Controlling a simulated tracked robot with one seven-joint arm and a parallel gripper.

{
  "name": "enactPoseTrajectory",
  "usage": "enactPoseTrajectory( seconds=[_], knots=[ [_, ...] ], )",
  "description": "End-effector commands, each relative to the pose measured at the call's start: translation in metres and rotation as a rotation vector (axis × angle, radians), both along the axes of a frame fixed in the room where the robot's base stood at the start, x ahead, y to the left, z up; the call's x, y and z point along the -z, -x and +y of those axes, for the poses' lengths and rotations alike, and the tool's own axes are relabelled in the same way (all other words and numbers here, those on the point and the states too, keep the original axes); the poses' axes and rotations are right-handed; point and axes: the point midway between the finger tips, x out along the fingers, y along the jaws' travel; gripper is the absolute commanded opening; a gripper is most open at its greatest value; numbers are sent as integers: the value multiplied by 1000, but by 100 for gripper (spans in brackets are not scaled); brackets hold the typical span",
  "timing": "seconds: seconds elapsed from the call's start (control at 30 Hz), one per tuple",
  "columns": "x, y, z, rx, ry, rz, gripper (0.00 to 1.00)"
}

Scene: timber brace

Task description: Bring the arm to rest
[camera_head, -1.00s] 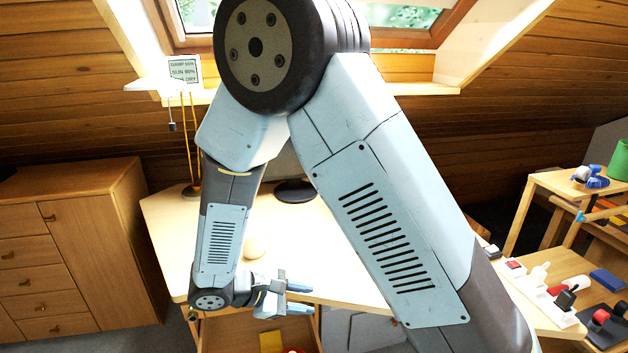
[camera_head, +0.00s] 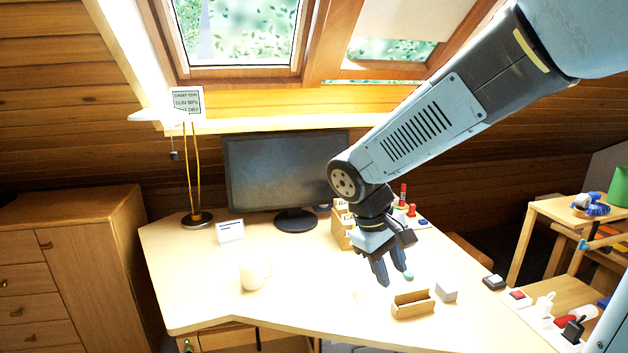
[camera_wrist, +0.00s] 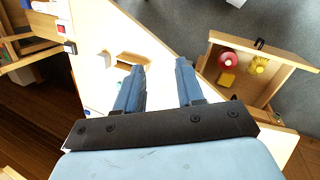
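My gripper (camera_head: 393,276) is raised above the right part of the desk (camera_head: 190,290) in the head view, fingers pointing down. My arm reaches in from the upper right. In the wrist view my gripper (camera_wrist: 158,80) has its two blue fingers apart with nothing between them. A small wooden tray (camera_head: 413,304) and a grey block (camera_head: 446,292) stand on the desk just right of the fingertips in the head view. The gripper appears clear of both, though the exact height cannot be told.
An open drawer (camera_wrist: 258,100) holds a red round object and yellow objects. A monitor (camera_head: 280,172), a lamp (camera_head: 195,217), a cream mug (camera_head: 254,275) and a wooden card box (camera_head: 343,228) stand on the desk. Side shelves (camera_head: 560,190) are at right. The desk's middle is fairly clear.

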Motion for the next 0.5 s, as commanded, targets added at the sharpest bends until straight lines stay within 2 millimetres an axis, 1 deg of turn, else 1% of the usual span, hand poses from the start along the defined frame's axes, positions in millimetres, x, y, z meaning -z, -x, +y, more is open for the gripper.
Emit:
enactPoseTrajectory(
  seconds=[0.03,0.1,0.37,0.5],
  knots=[
    [-8,4,-9,35,-33,-26,38],
    [-18,9,-19,78,-78,-61,38],
    [-53,32,-51,229,-234,-203,38],
    [-69,46,-66,303,-311,-290,38]
  ],
)
